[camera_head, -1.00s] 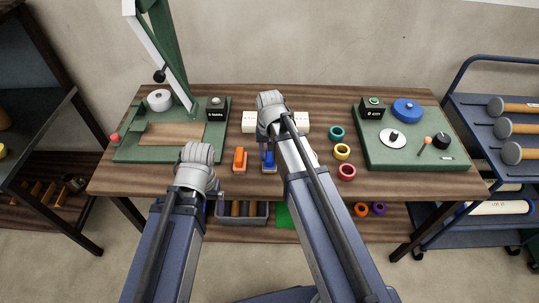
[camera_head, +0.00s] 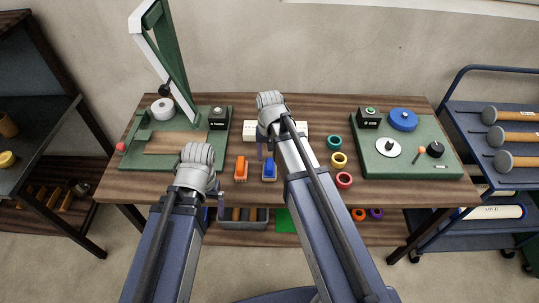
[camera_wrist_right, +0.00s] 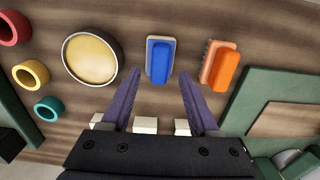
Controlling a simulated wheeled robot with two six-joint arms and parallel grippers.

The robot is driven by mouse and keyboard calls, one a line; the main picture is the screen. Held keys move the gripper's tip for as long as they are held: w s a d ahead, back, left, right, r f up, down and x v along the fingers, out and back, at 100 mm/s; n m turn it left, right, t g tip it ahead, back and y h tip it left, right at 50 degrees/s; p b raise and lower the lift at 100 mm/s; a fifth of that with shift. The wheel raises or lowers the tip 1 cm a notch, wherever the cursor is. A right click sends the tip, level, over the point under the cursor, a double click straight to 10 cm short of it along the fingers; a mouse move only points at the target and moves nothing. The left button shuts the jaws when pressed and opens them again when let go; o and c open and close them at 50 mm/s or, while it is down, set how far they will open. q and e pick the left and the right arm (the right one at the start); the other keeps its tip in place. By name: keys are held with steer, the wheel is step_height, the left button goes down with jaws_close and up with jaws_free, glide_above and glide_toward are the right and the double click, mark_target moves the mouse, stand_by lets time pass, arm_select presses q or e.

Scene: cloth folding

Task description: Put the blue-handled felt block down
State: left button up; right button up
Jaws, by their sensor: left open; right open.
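The blue-handled felt block (camera_head: 269,170) lies flat on the wooden table, left of my right forearm. The right wrist view also shows it (camera_wrist_right: 160,60), with its blue handle up and a pale edge around it. My right gripper (camera_wrist_right: 160,75) is open, with its two purple fingers apart and pointing toward the block; nothing is held. In the head view, only a finger of my right gripper (camera_head: 261,150) shows, just behind the block. My left gripper (camera_head: 222,197) is open and appears empty at the table's front edge, partly hidden by its own wrist.
An orange-handled block (camera_head: 240,168) lies just left of the blue one. Coloured rings (camera_head: 339,159) sit to the right. Green boards (camera_head: 455,170) stand at both table ends. White blocks (camera_head: 303,128) are behind.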

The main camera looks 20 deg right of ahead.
mark_target(270, 164)
step_height(270, 164, up, 8)
steer(key=f+p, duration=0.1)
steer(key=p, duration=0.5)
steer(key=s+a+n+h, duration=0.1)
steer(key=s+a+n, duration=0.6)
steer(key=s+a, duration=0.3)
steer(key=s, duration=0.4)
steer(key=shift+s+a+r, duration=0.15)
steer(key=shift+a+r, duration=0.1)
steer(key=shift+r, duration=0.05)
